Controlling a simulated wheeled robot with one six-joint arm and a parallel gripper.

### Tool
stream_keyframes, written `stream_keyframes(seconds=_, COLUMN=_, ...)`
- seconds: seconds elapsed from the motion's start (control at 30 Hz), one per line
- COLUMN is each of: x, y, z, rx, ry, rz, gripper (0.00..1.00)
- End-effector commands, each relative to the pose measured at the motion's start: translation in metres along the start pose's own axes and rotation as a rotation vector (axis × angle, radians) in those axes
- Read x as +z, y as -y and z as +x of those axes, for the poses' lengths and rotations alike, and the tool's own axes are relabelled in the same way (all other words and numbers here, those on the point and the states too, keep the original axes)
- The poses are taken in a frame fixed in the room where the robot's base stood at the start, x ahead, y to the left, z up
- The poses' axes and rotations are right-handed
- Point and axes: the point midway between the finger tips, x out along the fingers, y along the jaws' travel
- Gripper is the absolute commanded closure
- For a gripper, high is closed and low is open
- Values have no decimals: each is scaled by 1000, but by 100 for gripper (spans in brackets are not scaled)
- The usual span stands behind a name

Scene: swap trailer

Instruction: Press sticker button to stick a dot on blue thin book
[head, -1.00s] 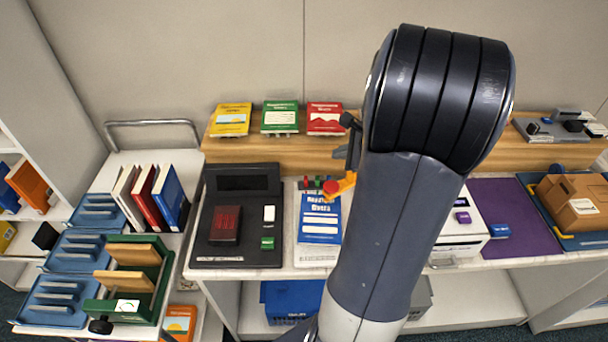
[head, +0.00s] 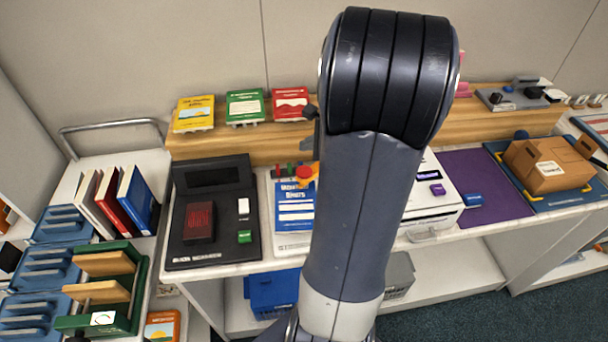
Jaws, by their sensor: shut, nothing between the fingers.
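A thin blue-and-white book (head: 294,212) lies on a pale board at the table's middle. A red button on an orange part (head: 305,176) sits over the book's upper right. My arm hides the station's right side. Only a dark piece of my gripper (head: 312,132) shows at the arm's left edge, just above and behind the red button. It is shut with nothing held. Its fingertips are hidden, so I cannot tell whether they touch the button.
A black device (head: 213,212) with a red panel stands left of the book. A white machine (head: 432,195) stands to the right. Yellow, green and red books stand on the wooden shelf (head: 232,142) behind. A cardboard box (head: 549,165) is at far right.

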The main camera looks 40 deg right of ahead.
Motion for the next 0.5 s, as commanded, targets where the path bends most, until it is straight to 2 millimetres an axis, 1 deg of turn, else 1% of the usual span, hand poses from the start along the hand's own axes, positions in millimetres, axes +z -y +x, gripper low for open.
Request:
stream_keyframes(seconds=0.03, x=-7, y=-7, z=10, rx=1, ry=0, rz=1, gripper=100)
stream_keyframes(seconds=0.2, x=-20, y=-21, z=28, rx=2, ry=0, rz=1, gripper=100)
stream_keyframes(seconds=0.33, x=-27, y=-27, z=37, rx=1, ry=1, rz=0, gripper=100)
stream_keyframes(seconds=0.5, x=-31, y=-31, z=42, rx=0, ry=0, rz=0, gripper=100)
